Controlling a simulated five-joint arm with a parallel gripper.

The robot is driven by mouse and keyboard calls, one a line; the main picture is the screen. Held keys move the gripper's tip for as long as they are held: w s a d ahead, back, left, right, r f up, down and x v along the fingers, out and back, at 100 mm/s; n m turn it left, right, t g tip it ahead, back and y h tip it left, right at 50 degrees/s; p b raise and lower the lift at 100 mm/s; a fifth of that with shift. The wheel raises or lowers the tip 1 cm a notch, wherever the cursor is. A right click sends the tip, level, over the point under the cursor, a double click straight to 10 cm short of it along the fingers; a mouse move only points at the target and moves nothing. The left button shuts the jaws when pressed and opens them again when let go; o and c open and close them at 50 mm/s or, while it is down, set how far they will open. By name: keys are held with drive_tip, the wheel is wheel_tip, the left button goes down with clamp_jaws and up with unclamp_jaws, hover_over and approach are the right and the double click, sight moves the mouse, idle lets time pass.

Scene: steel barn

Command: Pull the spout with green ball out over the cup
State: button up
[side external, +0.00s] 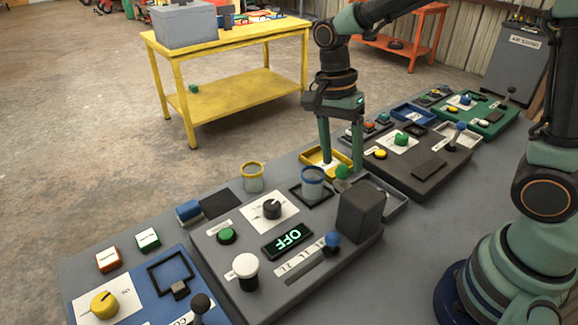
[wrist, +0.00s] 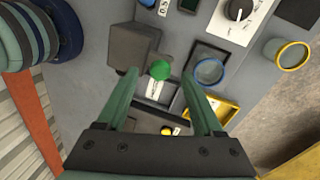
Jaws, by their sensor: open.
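The green ball (side external: 343,171) sits by the far top edge of a dark grey block (side external: 360,212) on the grey panel. In the wrist view the green ball (wrist: 160,70) lies between my fingertips, with a gap on each side. My gripper (side external: 341,168) is open, fingers pointing down, one on either side of the ball in the picture. The spout's bar is mostly hidden; I cannot tell its direction. A blue-rimmed clear cup (side external: 313,184) stands on a dark square frame left of the ball. It also shows in the wrist view (wrist: 209,71), right of the ball.
A yellow-rimmed cup (side external: 252,178) stands further left. The panel bears a black knob (side external: 272,208), an OFF display (side external: 287,241) and a blue-ball lever (side external: 332,240). A yellow tray (side external: 312,157) lies behind my fingers. Another dark panel (side external: 418,160) stands to the right.

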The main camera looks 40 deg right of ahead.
drive_tip(key=shift+s+f, duration=0.2)
drive_tip(key=shift+f, duration=0.9)
clamp_jaws()
idle(0.7)
